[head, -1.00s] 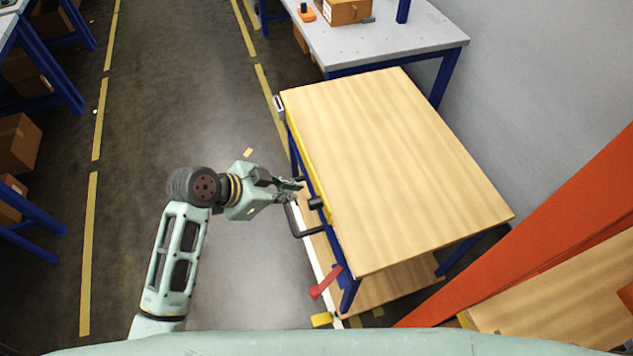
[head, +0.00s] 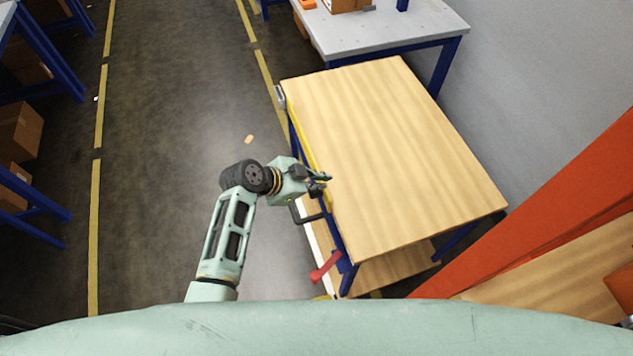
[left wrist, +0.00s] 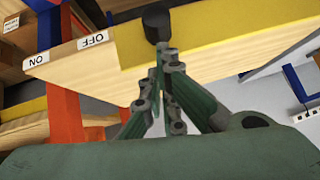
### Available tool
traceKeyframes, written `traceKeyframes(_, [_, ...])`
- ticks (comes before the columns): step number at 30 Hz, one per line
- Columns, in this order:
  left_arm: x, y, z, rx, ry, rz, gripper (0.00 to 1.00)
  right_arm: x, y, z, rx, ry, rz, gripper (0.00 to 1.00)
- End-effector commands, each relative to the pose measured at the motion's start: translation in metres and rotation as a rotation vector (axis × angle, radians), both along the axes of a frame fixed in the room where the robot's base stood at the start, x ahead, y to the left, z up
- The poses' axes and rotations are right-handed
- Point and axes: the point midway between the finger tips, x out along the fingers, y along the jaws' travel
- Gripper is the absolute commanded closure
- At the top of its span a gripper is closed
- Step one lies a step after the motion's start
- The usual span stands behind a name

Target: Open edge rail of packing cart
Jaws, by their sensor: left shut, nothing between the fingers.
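The packing cart (head: 400,150) has a light wooden top and a blue frame. A yellow edge rail (head: 305,146) runs along its left side and shows as a yellow band in the left wrist view (left wrist: 215,40). My left gripper (head: 326,179) is shut and empty at this edge. In the left wrist view its fingertips (left wrist: 166,52) are just below a dark round knob (left wrist: 156,22) on the rail; I cannot tell whether they touch it. The gripper hides this knob in the head view. My right gripper is not in view.
A grey table (head: 390,35) stands behind. An orange beam (head: 540,220) is at right. The left floor is open.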

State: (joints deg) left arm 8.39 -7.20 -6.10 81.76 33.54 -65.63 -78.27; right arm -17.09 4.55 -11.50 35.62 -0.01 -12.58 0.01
Motion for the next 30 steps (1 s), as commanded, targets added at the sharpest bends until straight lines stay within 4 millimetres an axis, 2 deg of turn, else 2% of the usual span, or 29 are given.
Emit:
traceKeyframes(5, [0.001, 0.000, -0.008, -0.001, 0.002, 0.001, 1.00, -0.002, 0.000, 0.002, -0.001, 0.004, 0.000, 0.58])
traceKeyframes(16, [0.002, 0.001, -0.011, 0.000, 0.001, 0.001, 1.00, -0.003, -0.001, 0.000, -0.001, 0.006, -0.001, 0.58])
traceKeyframes(24, [0.001, 0.002, -0.051, 0.004, 0.001, -0.002, 1.00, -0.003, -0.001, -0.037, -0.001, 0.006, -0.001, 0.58])
traceKeyframes(30, [0.001, 0.001, -0.068, 0.001, 0.000, -0.001, 1.00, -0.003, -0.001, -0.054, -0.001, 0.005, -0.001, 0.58])
